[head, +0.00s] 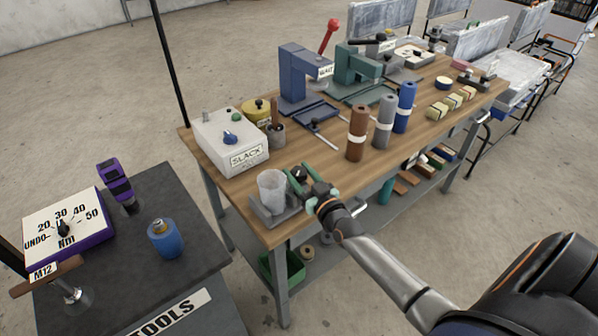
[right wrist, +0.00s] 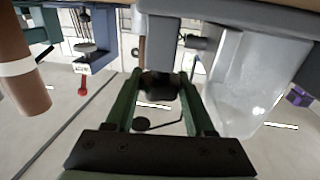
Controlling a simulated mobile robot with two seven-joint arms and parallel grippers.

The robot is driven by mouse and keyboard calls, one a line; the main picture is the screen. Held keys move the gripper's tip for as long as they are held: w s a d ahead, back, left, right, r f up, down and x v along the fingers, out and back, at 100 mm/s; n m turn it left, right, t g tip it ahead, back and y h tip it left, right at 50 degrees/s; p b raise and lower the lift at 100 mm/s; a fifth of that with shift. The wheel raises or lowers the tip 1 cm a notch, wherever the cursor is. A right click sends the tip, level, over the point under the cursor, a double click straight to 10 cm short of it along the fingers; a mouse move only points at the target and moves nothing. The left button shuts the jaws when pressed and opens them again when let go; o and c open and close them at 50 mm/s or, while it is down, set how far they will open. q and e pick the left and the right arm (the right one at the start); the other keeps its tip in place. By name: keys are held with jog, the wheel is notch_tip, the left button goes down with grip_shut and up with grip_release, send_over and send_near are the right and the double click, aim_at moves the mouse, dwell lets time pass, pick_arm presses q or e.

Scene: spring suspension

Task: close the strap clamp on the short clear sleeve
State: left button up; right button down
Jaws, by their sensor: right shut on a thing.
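The short clear sleeve (head: 272,187) stands upright in a grey clamp block (head: 262,213) at the near left corner of the wooden bench. In the right wrist view the sleeve (right wrist: 240,85) appears upside down, just right of my fingers. My right gripper (head: 301,175) is beside the sleeve, to its right, with its green fingers on either side of a dark knob or lever end. The right wrist view shows this dark part (right wrist: 160,86) between the fingers (right wrist: 160,80), which are shut on it. The strap itself cannot be made out. My left gripper is out of view.
A box marked SLACK (head: 229,142) stands just behind the sleeve. Brown (head: 357,133), grey (head: 384,121) and blue (head: 404,107) cylinders stand to the right. Blue (head: 297,80) and green (head: 355,70) presses stand behind. A dark tool cart (head: 190,262) is at the left.

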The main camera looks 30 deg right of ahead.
jog(key=shift+r+m+h+p, duration=0.1)
jog(key=shift+m+h+p, duration=0.2)
jog(key=shift+p, duration=0.25)
jog(key=c, duration=0.5)
grip_release()
jog(key=s, duration=0.4)
jog(key=s+a, duration=0.1)
jog(key=s, duration=0.7)
jog(key=shift+s+a, duration=0.2)
jog(key=shift+s, duration=0.05)
jog(key=shift+c, duration=0.2)
